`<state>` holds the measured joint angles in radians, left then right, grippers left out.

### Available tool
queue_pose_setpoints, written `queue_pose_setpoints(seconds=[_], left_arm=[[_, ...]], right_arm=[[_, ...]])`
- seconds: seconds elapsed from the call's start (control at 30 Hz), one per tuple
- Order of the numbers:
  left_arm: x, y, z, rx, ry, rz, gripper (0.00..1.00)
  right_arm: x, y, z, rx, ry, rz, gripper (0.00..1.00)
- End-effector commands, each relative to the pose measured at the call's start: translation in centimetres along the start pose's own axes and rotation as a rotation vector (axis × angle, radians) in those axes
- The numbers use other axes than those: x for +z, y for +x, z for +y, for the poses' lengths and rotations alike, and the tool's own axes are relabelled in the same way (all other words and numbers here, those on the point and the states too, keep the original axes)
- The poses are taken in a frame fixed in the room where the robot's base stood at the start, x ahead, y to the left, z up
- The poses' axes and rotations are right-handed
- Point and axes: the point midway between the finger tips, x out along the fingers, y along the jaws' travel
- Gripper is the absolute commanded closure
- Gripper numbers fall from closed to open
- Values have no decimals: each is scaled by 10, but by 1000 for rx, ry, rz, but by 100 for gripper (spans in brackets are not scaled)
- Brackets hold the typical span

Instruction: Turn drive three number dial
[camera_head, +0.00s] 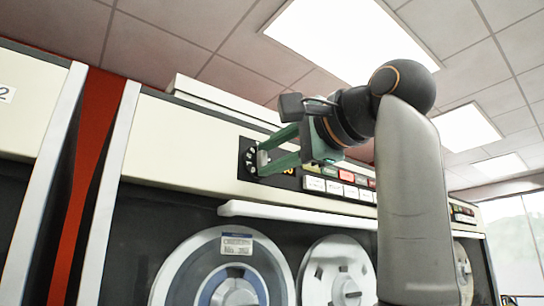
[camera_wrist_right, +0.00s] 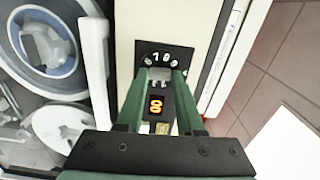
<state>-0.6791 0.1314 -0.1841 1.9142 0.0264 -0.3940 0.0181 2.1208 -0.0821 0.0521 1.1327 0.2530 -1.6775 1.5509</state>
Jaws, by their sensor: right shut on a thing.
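The number dial (camera_head: 251,154) is a round black dial with white numerals on a dark plate at the left end of the tape drive's control strip. In the right wrist view the dial (camera_wrist_right: 157,58) shows numerals around its upper edge. My right gripper (camera_head: 262,160) reaches it from the right, and its green fingers are closed on the dial's grey knob. The fingertips also show in the right wrist view (camera_wrist_right: 160,76), on both sides of the knob, and they hide part of the dial. My left gripper is in neither view.
An orange lit display (camera_wrist_right: 156,105) sits beside the dial, between my fingers. White and red buttons (camera_head: 346,177) run along the strip to the right. A white horizontal bar (camera_head: 290,210) juts out below, above the tape reels (camera_head: 222,270).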

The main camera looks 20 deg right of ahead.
Motion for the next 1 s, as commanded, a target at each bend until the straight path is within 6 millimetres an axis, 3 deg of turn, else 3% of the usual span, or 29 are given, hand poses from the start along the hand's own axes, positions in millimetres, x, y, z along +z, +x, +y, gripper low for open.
queue_pose_setpoints(seconds=[0.63,0.67,0.9,1.0], left_arm=[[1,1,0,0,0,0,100],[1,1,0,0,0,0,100],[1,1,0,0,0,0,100],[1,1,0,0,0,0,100]], right_arm=[[-1,0,0,1,47,2,100],[-1,0,0,1,47,2,60],[0,0,0,1,46,1,34],[0,0,0,1,46,1,34]])
